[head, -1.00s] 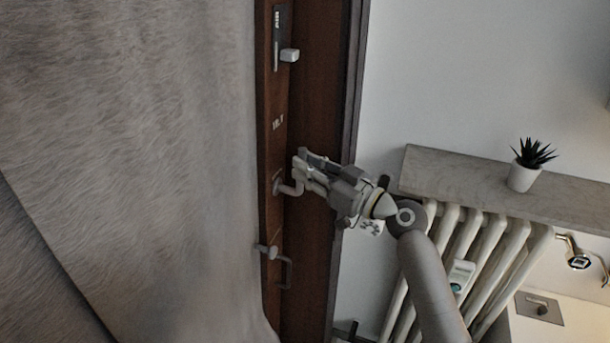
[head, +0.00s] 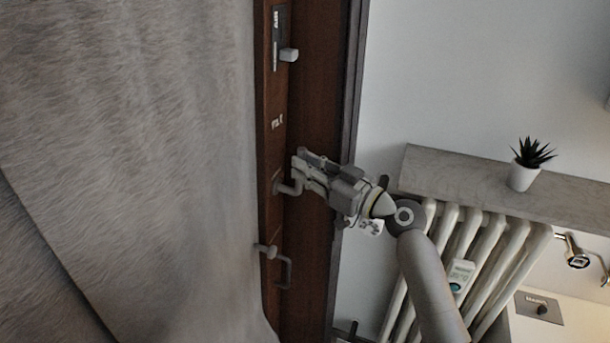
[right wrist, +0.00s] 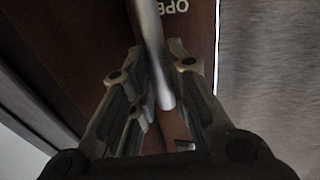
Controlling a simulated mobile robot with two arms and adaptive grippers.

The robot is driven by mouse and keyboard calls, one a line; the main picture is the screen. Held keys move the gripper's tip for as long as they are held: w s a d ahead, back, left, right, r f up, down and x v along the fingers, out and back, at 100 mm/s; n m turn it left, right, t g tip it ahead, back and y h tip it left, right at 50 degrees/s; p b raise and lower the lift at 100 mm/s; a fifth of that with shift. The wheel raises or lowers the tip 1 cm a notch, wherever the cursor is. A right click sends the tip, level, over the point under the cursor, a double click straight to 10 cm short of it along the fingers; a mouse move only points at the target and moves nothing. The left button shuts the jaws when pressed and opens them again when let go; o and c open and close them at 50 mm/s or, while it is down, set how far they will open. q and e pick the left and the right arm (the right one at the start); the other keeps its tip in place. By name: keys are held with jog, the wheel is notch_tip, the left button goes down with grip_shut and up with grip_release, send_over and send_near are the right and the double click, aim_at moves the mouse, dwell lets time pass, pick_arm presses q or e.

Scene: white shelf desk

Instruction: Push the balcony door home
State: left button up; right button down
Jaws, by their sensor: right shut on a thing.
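The balcony door (head: 271,150) is dark brown wood, seen as a narrow upright strip beside the curtain. A grey metal door handle (head: 290,188) sticks out from it. My right gripper (head: 300,168) reaches in from the right, its fingertips at this handle. In the right wrist view the handle (right wrist: 155,55) runs between the two fingers of my right gripper (right wrist: 152,75), which are shut on it. Light lettering on the door (right wrist: 175,7) shows behind. How far the door stands from its frame I cannot tell. My left gripper is not in view.
A grey curtain (head: 130,150) fills the left and hides much of the door. Another handle-like fitting (head: 270,252) sits lower. At the right are a dark frame (head: 350,90), a radiator (head: 490,245), and a stone sill (head: 440,170) with a potted plant (head: 523,172).

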aim_at(274, 160)
jog(key=shift+w+r, duration=0.1)
jog(key=shift+r, duration=0.1)
jog(key=shift+w+a, duration=0.1)
jog(key=shift+a, duration=0.25)
jog(key=shift+w+a+r+b, duration=0.1)
jog(key=shift+w+a+b, duration=0.15)
jog(key=shift+a, duration=0.3)
jog(key=shift+w+a+b, duration=0.1)
jog(key=shift+a+b, duration=0.1)
jog(key=shift+a, duration=0.4)
jog(key=shift+w+a+r+b, duration=0.1)
jog(key=shift+w+a+b, duration=0.15)
jog(key=shift+a, duration=0.3)
jog(key=shift+w+a+f+b, duration=0.1)
jog(key=shift+w+a+b, duration=0.2)
jog(key=shift+a, duration=0.5)
jog(key=shift+w+a+b, duration=0.15)
jog(key=shift+a+b, duration=0.2)
jog(key=shift+a, duration=0.45)
jog(key=shift+w+a+f+b, duration=0.1)
jog(key=shift+w+a+b, duration=0.2)
jog(key=shift+a, duration=0.5)
jog(key=c, duration=1)
grip_release()
jog(key=shift+w+a+r, duration=0.1)
jog(key=shift+a, duration=0.05)
jog(key=shift+c, duration=0.2)
jog(key=shift+r, duration=0.1)
jog(key=shift+v, duration=5.15)
